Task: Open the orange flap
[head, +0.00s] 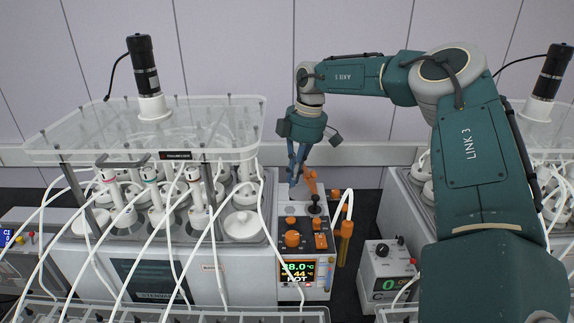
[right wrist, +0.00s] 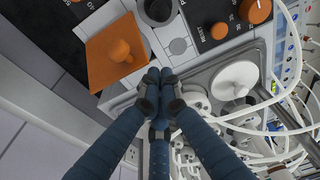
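The orange flap (right wrist: 104,60) shows in the right wrist view as a flat orange plate with a round orange knob, on the end of the grey reactor housing. In the head view, part of the orange flap (head: 311,183) shows behind the control panel; I cannot tell how far it is tilted. My right gripper (head: 294,182) points down just left of it. In the right wrist view, the blue fingers of my right gripper (right wrist: 161,88) meet at the tips, with nothing visible between them. They are beside the flap, apart from its knob. My left gripper is not in view.
The control panel (head: 303,235) with orange knobs and a lit display stands in front of the flap. Bottles under a clear cover (head: 60,150) and white hoses fill the left.

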